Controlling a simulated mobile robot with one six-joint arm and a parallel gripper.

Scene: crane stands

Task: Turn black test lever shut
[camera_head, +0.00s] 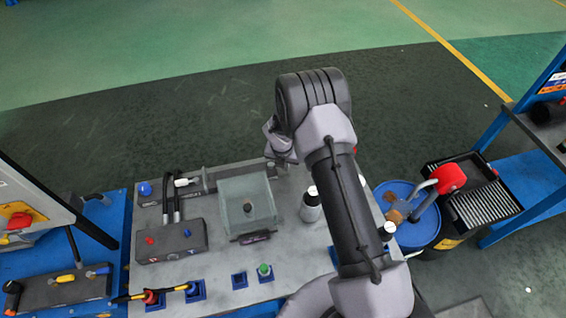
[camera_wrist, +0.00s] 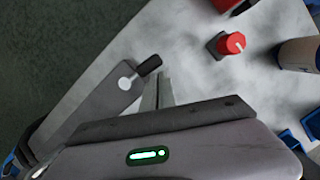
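The black test lever (camera_wrist: 148,66) shows in the wrist view as a short black handle beside a round white pivot, at the end of a grey block (camera_wrist: 100,98). It points up and to the right, away from the block. My gripper (camera_wrist: 160,77) is just right of the lever in that view; its slim fingers lie close together with nothing seen between them. A small gap shows between fingers and handle, though depth is unclear. In the head view my gripper (camera_head: 281,152) is at the bench's far edge, partly hidden by my arm, and the lever cannot be made out clearly.
A red knob (camera_wrist: 232,43) stands on the bench near the lever. A blue drum (camera_head: 408,236) stands to the right.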

